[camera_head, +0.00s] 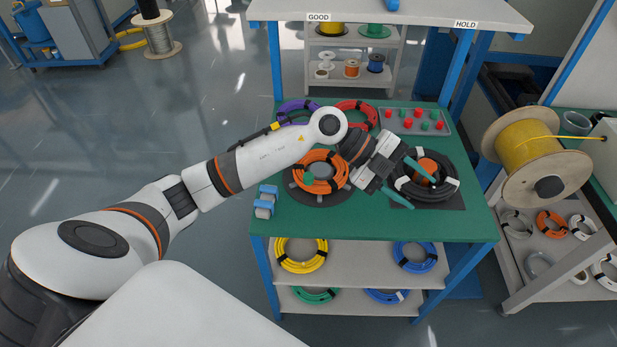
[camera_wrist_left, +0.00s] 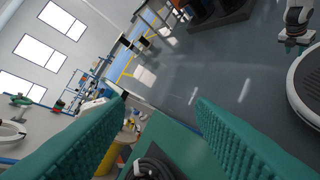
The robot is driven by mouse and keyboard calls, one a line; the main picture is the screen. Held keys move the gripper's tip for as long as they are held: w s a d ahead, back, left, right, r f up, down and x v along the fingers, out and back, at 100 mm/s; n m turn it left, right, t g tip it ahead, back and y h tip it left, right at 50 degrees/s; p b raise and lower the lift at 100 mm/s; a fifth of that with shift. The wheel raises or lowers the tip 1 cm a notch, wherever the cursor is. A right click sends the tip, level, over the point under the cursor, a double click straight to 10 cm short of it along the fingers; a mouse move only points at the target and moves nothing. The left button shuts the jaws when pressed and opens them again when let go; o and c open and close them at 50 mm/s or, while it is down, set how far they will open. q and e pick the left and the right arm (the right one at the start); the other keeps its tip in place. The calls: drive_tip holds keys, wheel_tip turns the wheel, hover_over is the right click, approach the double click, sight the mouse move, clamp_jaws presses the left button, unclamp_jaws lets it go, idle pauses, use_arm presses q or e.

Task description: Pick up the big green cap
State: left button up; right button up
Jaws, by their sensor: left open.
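Several small red and green caps stand on a grey tray (camera_head: 385,128) at the back right of the green table. My left gripper (camera_head: 421,192) is open and empty, in front of the tray and over the black cable coil (camera_head: 447,165). Its two green fingers stand wide apart in the left wrist view (camera_wrist_left: 160,125). The caps cannot be made out in that view.
An orange coil (camera_head: 300,178) lies on a dark disc below my left forearm. Purple (camera_head: 287,108) and red (camera_head: 353,105) coils lie behind it. A raised shelf (camera_head: 390,12) stands behind the table. A large yellow spool (camera_head: 528,148) stands at the right.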

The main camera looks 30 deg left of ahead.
use_arm(q)
drive_tip(key=w+a+f+n+g+y, duration=0.1)
drive_tip(key=w+a+f+y, duration=0.15)
drive_tip(key=a+y, duration=0.65)
drive_tip(key=r+n+g+y, duration=0.1)
drive_tip(key=n+y, duration=0.3)
hover_over(308, 176)
drive_tip(key=f, duration=0.2)
drive_tip(key=f+p, duration=0.1)
drive_tip(key=f, duration=0.2)
drive_tip(key=shift+w+f, duration=0.2)
drive_tip(key=shift+f, duration=0.1)
drive_tip(key=shift+s+f+p, duration=0.1)
drive_tip(key=shift+f+p, duration=0.4)
drive_tip(key=shift+f, duration=2.15)
drive_tip(key=c, duration=1)
